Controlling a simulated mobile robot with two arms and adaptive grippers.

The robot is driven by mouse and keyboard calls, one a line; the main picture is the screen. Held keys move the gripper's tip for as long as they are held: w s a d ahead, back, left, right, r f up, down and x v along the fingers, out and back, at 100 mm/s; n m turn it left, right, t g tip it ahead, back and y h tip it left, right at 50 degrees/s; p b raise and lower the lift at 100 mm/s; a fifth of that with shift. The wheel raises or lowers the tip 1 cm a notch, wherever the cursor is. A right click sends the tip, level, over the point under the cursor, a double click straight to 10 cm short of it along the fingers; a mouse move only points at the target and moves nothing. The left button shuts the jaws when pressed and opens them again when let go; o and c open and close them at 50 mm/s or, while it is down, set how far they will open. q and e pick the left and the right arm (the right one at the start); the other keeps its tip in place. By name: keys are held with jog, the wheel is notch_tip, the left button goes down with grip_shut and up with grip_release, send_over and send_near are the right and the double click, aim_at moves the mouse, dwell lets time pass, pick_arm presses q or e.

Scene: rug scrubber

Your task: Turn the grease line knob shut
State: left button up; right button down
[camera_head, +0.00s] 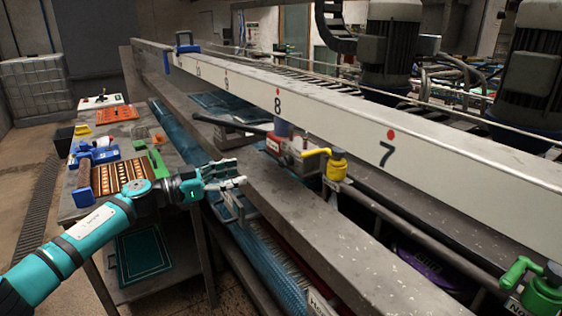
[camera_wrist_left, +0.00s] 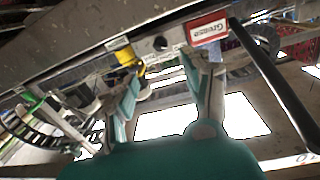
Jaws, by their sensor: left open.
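A yellow valve knob with a yellow lever (camera_head: 336,165) is mounted on the rail's side in the head view; a yellow part also shows in the left wrist view (camera_wrist_left: 128,57). A red-bordered label reading "Grease" (camera_wrist_left: 208,31) is at the top of the wrist view. A small round black part (camera_wrist_left: 160,44) sits left of the label. I cannot tell for certain which part is the grease line knob. My left gripper (camera_head: 240,174) is open and empty, left of and apart from the yellow knob; its spread fingers (camera_wrist_left: 162,78) show in the wrist view. My right gripper is out of view.
A long white beam (camera_head: 330,115) with numbers runs beside the grey rail (camera_head: 290,205). A black bar (camera_head: 235,124) projects left near the yellow knob. A green valve (camera_head: 541,291) is at lower right. A workbench (camera_head: 125,142) with tools stands at left.

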aim_at(282, 162)
pick_arm(q)
jog(key=p+x, duration=0.1)
jog(key=x, duration=1.2)
jog(key=shift+w+d, duration=0.15)
jog(key=shift+w, duration=0.05)
grip_shut()
